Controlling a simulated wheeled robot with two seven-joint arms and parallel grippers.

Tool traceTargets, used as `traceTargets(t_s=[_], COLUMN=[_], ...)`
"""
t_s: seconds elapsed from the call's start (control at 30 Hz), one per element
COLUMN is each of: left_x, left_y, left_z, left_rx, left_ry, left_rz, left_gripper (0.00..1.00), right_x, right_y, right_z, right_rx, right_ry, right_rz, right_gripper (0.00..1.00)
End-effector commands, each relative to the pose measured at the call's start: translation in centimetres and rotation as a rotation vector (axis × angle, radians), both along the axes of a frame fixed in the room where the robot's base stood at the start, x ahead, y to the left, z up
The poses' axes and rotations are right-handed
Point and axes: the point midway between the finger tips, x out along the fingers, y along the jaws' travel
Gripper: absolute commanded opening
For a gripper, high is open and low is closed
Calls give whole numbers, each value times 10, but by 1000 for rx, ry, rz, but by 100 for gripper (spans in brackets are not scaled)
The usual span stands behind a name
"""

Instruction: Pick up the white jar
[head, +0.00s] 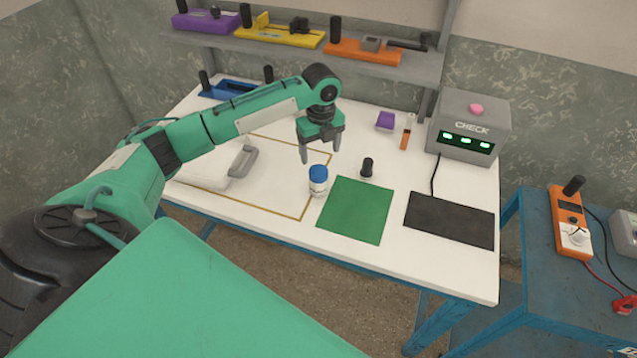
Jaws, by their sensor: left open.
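The white jar (318,188) has a blue lid and a label, and stands upright on the white table. It is just left of the green mat, near the right line of the yellow-brown outline on the table. My left gripper (320,151) points down above and slightly behind the jar. Its two fingers are apart with nothing between them, and it does not appear to touch the jar. My right gripper does not show.
A green mat (353,211) and a black mat (450,219) lie right of the jar. A small black cylinder (367,168) stands behind the green mat. A white case (217,168) with a grey handle is left. A grey CHECK box (470,128) stands at the back right.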

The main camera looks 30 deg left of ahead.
Motion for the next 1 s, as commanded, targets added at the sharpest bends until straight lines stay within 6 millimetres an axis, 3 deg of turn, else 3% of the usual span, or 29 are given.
traceTargets(t_s=[0.2, 0.43, 0.7, 1.0], left_x=[-1, -3, -10, -10], left_y=[0, 0, -1, 0], left_z=[-36, -52, -90, -98], left_rx=[0, 1, 0, 1], left_ry=[1, 2, 1, -2], left_rz=[3, 1, 2, 1], left_gripper=[75, 75, 75, 75], right_x=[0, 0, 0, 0], right_y=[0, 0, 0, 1], right_z=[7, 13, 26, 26], right_rx=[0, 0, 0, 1], right_ry=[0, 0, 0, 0], right_rz=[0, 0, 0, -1], right_gripper=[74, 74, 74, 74])
